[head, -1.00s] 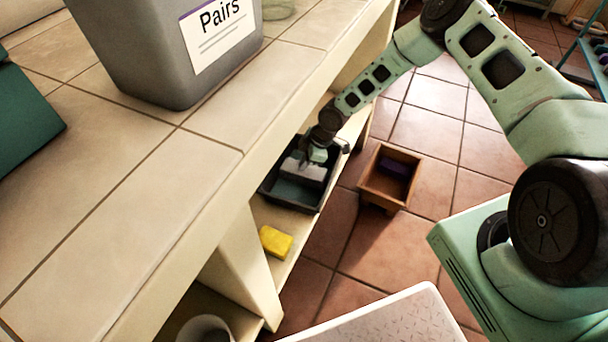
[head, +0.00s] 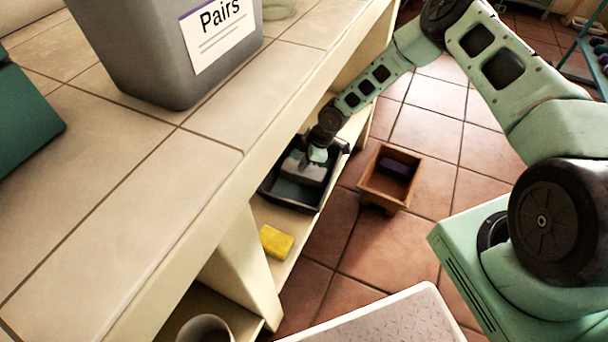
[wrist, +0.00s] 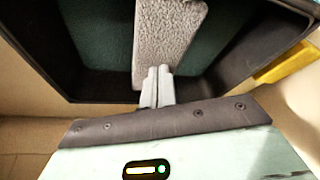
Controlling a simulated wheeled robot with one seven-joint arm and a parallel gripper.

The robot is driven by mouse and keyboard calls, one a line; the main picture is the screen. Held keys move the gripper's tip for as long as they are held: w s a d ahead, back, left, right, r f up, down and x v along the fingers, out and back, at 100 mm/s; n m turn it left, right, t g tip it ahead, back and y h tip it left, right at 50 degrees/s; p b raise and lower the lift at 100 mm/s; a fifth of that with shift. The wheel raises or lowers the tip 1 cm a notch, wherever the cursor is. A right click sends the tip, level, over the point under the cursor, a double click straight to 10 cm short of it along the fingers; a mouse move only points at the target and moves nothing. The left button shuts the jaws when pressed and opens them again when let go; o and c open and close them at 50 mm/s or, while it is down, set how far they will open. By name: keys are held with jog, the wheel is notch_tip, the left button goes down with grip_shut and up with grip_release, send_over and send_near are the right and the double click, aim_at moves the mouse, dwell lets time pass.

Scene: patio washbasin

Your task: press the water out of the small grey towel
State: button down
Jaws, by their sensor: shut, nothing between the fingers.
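The small grey towel (wrist: 172,30) lies as a folded strip across the teal-green floor of a black basin (wrist: 40,62). In the head view the towel (head: 303,170) shows pale grey inside the basin (head: 287,202), which sits on the lower shelf. My gripper (wrist: 159,72) is shut, with its two fingertips together at the near end of the towel. Whether the tips touch it or hover just above, I cannot tell. In the head view my gripper (head: 317,158) reaches down into the basin and covers part of the towel.
A yellow sponge (head: 276,242) lies on the shelf in front of the basin. A wooden box (head: 386,190) with a dark purple item stands on the floor to the right. The tiled counter (head: 215,125) overhangs the shelf and carries a grey bin (head: 165,70).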

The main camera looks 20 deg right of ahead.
jog(key=shift+s+d+f, duration=0.1)
jog(key=shift+s+f, duration=0.2)
jog(key=shift+f, duration=0.05)
notch_tip(320, 180, up, 8)
jog(key=p, duration=0.5)
jog(key=shift+w+r+p, duration=0.25)
jog(key=shift+p, duration=0.1)
